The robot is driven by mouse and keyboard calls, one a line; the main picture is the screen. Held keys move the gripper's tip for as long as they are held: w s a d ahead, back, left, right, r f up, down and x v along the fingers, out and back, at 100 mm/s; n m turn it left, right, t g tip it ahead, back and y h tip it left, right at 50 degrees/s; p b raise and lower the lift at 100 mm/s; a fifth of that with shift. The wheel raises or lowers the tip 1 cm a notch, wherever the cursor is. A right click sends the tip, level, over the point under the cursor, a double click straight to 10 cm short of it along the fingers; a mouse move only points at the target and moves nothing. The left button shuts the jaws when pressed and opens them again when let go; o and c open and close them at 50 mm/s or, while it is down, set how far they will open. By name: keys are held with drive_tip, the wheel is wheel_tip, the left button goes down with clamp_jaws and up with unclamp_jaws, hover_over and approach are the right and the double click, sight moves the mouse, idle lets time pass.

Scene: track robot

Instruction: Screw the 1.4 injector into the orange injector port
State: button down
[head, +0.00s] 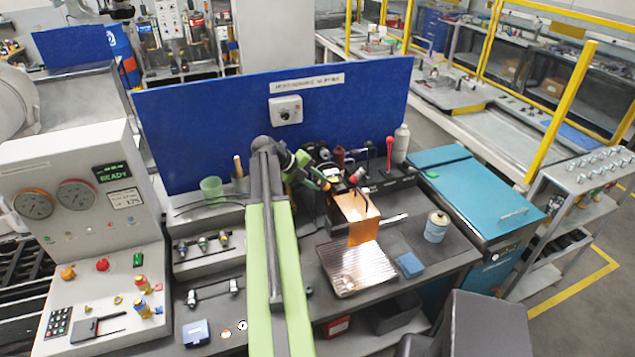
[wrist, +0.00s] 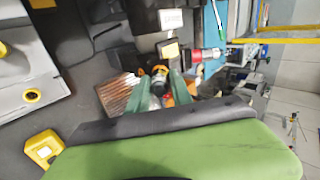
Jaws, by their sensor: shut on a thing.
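My gripper (wrist: 160,88) is shut on a small dark part with a yellow band (wrist: 160,78), which I take to be the injector; its marking is too small to read. In the head view my gripper (head: 322,180) is at the far end of my green arm, above the bench and left of the orange panel (head: 357,216). The held part is hard to make out there. I cannot pick out the orange injector port for certain; dark fittings and hoses crowd the area around my gripper. Several other injectors (head: 202,243) with coloured bands sit in a rack left of my arm.
A blue wall panel (head: 200,125) stands behind. A control console (head: 80,230) is at left, a teal cabinet (head: 485,205) at right.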

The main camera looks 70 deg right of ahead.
drive_tip(key=shift+m, duration=0.4)
drive_tip(key=c, duration=1.1)
unclamp_jaws()
drive_tip(key=shift+c, duration=0.9)
drive_tip(key=shift+r, duration=0.1)
drive_tip(key=n, duration=1.2)
